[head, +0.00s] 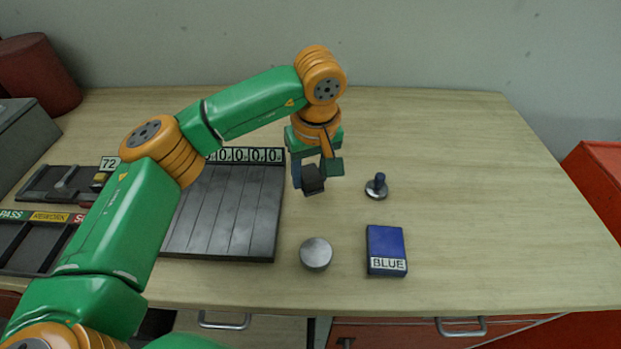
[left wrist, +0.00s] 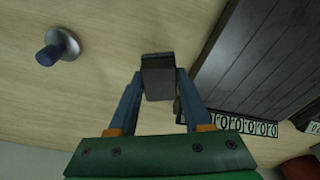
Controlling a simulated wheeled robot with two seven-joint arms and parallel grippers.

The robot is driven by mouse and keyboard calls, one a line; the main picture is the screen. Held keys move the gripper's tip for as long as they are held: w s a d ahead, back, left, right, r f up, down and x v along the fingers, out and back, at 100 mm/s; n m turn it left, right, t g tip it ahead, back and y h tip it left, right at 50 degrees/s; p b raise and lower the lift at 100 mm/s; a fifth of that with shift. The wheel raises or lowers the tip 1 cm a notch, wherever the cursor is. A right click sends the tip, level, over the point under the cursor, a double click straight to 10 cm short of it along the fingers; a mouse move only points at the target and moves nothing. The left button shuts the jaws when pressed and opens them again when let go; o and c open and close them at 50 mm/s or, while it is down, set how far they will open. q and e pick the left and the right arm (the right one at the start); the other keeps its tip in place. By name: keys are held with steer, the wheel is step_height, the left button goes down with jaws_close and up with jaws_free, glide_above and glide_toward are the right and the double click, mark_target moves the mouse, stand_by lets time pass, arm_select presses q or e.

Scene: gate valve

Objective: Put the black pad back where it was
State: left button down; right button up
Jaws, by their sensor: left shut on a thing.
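The black pad (head: 313,179) appears as a small dark block between the fingers of my left gripper (head: 314,172). The gripper is shut on it and holds it over the bare wood, just right of the grooved dark tray (head: 225,215). In the left wrist view the pad (left wrist: 158,77) sits between the two blue fingertips of the gripper (left wrist: 157,84). I cannot tell its height above the table. My right gripper is not in view.
A blue-knobbed stamp-like piece (head: 376,187), also in the left wrist view (left wrist: 62,45), stands to the right. A blue box labelled BLUE (head: 386,250) and a round grey disc (head: 316,253) lie nearer the front. The table's right side (head: 480,190) is clear.

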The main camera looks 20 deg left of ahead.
mark_target(308, 186)
arm_select(q)
steer(key=f, duration=0.2)
steer(key=shift+s+a+f, duration=0.1)
steer(key=shift+a+f, duration=0.1)
steer(key=shift+f, duration=0.15)
steer(key=shift+d+f, duration=0.1)
steer(key=shift+f, duration=0.15)
steer(key=shift+c, duration=1.7)
jaws_free()
steer(key=shift+r, duration=0.1)
steer(key=r, duration=0.4)
steer(key=s+r, duration=0.1)
steer(key=r, duration=0.3)
steer(key=d+r, duration=0.1)
steer(key=r, duration=0.3)
steer(key=shift+s+r, duration=0.2)
steer(key=shift+f, duration=0.1)
